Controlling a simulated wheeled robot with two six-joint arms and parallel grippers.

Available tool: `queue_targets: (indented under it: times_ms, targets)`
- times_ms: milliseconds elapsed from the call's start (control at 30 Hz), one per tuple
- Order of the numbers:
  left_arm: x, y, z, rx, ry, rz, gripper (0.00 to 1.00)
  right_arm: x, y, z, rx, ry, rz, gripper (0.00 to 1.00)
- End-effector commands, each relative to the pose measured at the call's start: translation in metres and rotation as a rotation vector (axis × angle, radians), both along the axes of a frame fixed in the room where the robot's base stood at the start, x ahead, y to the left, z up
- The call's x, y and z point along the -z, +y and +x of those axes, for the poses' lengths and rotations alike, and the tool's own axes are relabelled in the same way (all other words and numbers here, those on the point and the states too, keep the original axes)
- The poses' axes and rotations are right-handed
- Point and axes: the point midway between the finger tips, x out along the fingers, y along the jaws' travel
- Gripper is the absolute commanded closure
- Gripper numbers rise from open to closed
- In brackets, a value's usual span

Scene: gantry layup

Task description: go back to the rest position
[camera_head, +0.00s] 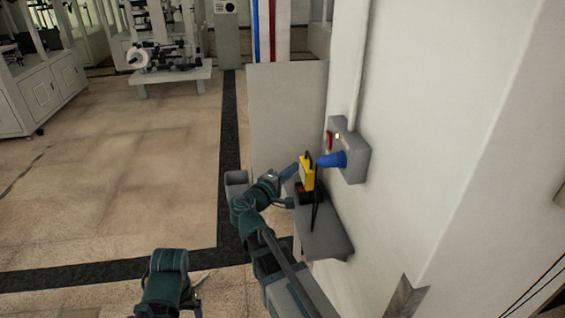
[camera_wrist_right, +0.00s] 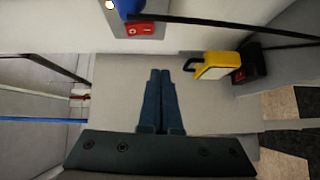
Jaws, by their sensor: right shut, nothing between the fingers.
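My right gripper (camera_head: 289,171) is in front of the grey wall box (camera_head: 355,165), left of the yellow block (camera_head: 307,173). In the right wrist view its two blue fingers (camera_wrist_right: 160,75) lie together, with nothing between them. The yellow block, with a dark loop, also shows in the wrist view (camera_wrist_right: 212,65), right of the fingers and apart from them.
The wall box carries a blue plug (camera_head: 331,160), a red switch (camera_head: 329,140) and a lit yellow lamp (camera_head: 337,136). A grey shelf (camera_head: 325,238) and a black-and-red block (camera_wrist_right: 250,62) are close to my right arm. Open floor (camera_head: 130,170) lies left.

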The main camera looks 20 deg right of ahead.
Motion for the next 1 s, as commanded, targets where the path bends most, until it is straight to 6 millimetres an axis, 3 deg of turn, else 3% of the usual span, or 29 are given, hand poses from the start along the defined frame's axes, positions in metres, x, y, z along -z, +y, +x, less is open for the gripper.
queue_targets:
  times_ms: [233,367,467,600,700,833,1000]
  targets:
    - [0.003,0.0,0.0,0.0,0.0,0.0,0.16,0.009,0.003,-0.003,0.004,0.003,0.03,1.0]
    - [0.016,0.0,0.0,0.001,0.0,0.0,0.16,0.054,0.021,-0.019,0.032,0.026,0.188,1.0]
    - [0.03,0.0,0.0,0.002,0.0,0.001,0.16,0.11,0.05,-0.042,0.067,0.079,0.389,1.0]
    - [0.047,0.0,0.0,0.004,0.0,0.001,0.16,0.185,0.107,-0.082,0.117,0.205,0.679,1.0]
    - [0.058,0.0,0.0,0.005,0.0,0.001,0.16,0.228,0.153,-0.114,0.145,0.32,0.863,1.0]
    - [0.07,0.0,0.0,0.006,0.0,0.001,0.16,0.264,0.207,-0.154,0.17,0.471,1.051,1.0]
    - [0.078,0.0,0.0,0.007,0.0,0.002,0.16,0.285,0.256,-0.193,0.184,0.621,1.204,1.0]
